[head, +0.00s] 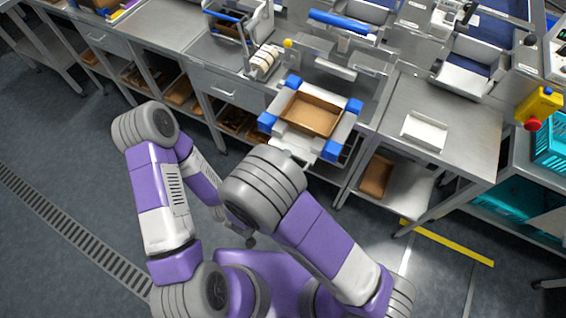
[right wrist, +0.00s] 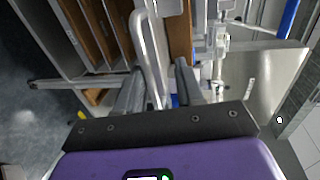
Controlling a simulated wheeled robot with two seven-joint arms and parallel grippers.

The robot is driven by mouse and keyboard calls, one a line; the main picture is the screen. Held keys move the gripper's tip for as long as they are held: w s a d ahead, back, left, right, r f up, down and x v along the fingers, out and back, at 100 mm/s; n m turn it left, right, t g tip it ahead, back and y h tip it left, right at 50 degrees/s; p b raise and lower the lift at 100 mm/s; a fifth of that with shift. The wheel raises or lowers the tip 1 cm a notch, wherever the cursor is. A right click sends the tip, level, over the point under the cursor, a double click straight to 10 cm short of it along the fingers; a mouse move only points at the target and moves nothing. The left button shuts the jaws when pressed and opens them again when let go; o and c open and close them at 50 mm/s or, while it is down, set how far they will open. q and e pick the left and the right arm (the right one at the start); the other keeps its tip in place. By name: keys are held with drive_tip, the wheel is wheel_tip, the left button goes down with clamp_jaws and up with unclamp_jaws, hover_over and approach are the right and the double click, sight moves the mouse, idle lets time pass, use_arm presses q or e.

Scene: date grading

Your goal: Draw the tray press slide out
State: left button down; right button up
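The tray press slide (head: 338,122) is a pale metal plate with blue corner blocks, carrying a shallow brown tray (head: 312,97). In the head view its front part sticks out past the bench front, below the press with the blue bar (head: 343,22). My right gripper (right wrist: 158,88) shows in the right wrist view with its fingers apart. A bent metal handle bar (right wrist: 146,42) runs between them; I cannot tell whether they touch it. In the head view my right arm hides that gripper.
A steel bench (head: 455,125) with a white tray (head: 425,131) stands at the right. A red and yellow stop button (head: 533,122) is farther right. A drawer bench (head: 228,87) stands at the left. Open floor (head: 75,150) lies at the left.

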drive_tip(key=o, duration=0.7)
drive_tip(key=r, duration=0.2)
drive_tip(key=r+p, duration=0.1)
drive_tip(key=r, duration=0.4)
drive_tip(key=shift+w, duration=0.3)
drive_tip(key=shift+s+r+p, duration=0.2)
drive_tip(key=shift+r, duration=0.4)
drive_tip(key=shift+s+r+p, duration=0.2)
drive_tip(key=shift+r, duration=0.35)
drive_tip(key=c, duration=0.7)
drive_tip(key=shift+w+f, duration=0.1)
drive_tip(key=shift+f, duration=0.05)
